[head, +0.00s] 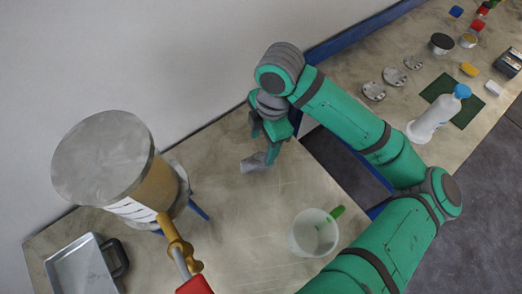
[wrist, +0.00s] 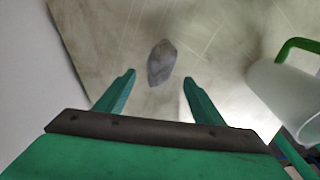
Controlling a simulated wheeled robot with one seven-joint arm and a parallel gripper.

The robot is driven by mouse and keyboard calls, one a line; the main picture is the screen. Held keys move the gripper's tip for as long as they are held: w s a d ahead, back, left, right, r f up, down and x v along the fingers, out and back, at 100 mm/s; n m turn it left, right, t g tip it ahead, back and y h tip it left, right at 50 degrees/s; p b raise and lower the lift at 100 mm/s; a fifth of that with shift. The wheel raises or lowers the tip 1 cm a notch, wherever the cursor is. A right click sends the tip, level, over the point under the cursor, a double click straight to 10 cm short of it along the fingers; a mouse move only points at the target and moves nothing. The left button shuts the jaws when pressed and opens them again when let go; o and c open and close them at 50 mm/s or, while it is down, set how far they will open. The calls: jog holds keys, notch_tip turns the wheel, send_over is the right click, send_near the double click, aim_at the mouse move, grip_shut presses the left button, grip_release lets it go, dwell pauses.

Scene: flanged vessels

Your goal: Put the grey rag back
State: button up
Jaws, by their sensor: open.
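The grey rag (head: 252,163) lies crumpled on the near bench, close to the wall-side edge. In the wrist view the rag (wrist: 161,63) lies ahead of my fingertips, roughly centred between them. My gripper (head: 262,150) hangs over the bench right beside the rag in the head view. In the wrist view my gripper (wrist: 158,77) is open, with its two green fingers apart and nothing between them. The rag looks apart from the fingers, though the exact height gap cannot be told.
A white jug with a green handle (head: 312,233) stands near the front of the bench, and shows at right in the wrist view (wrist: 290,95). A large flanged vessel (head: 150,190) with a brass valve stands at left. A second bench (head: 400,72) holds several small items.

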jog(key=shift+w+d+r, duration=0.1)
jog(key=shift+d+r, duration=0.05)
jog(key=shift+r, duration=0.85)
jog(key=shift+d+r, duration=0.1)
jog(key=shift+r, duration=0.85)
